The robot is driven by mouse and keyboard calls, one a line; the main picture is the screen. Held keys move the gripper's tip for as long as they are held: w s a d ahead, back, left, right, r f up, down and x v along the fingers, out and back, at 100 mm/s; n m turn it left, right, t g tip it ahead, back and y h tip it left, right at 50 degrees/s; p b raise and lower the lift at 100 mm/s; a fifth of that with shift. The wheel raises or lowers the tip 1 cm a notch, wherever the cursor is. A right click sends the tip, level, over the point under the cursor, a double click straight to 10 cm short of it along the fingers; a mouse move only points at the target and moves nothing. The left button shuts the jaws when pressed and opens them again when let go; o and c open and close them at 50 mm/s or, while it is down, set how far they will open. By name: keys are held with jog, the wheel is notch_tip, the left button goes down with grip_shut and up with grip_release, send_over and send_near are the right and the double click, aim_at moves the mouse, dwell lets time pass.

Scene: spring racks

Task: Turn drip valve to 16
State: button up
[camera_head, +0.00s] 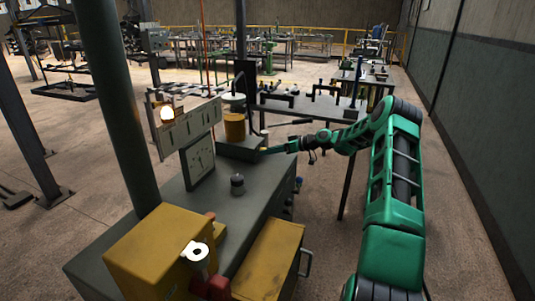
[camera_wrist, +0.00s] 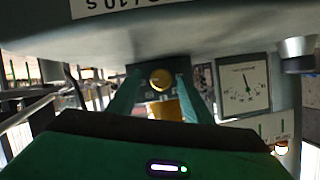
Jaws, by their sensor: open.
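My gripper (camera_head: 266,150) reaches in from the right to the far end of the grey cabinet, beside a low dark box (camera_head: 240,148). In the wrist view its two green fingers are apart. A round brass knob (camera_wrist: 161,79) on a dark panel shows between the fingertips; I cannot tell whether they touch it. No scale or number for it is readable, and I cannot tell for sure that it is the drip valve. A square dial gauge (camera_head: 200,160) stands on the cabinet; it also shows in the wrist view (camera_wrist: 243,86).
The grey cabinet top (camera_head: 215,205) carries a small dark knob-like piece (camera_head: 237,184), a yellow cylinder (camera_head: 234,127), a panel with a lit lamp (camera_head: 167,115) and a yellow box (camera_head: 155,255). A dark post (camera_head: 115,100) rises at left. A workbench (camera_head: 315,108) stands behind.

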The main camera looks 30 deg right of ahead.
jog(key=shift+w+a+f, duration=0.15)
jog(key=shift+w+a, duration=0.1)
jog(key=shift+c, duration=0.7)
jog(key=c, duration=0.9)
jog(key=shift+d, duration=0.15)
jog(key=shift+w+d+m+g+y, duration=0.1)
jog(key=shift+d+m+g+y, duration=0.15)
jog(key=shift+m+y, duration=0.6)
jog(key=shift+w+d+m+g+y, duration=0.1)
jog(key=shift+m+g+y, duration=0.2)
jog(key=shift+m, duration=0.95)
jog(key=shift+f, duration=0.1)
jog(key=shift+s, duration=0.1)
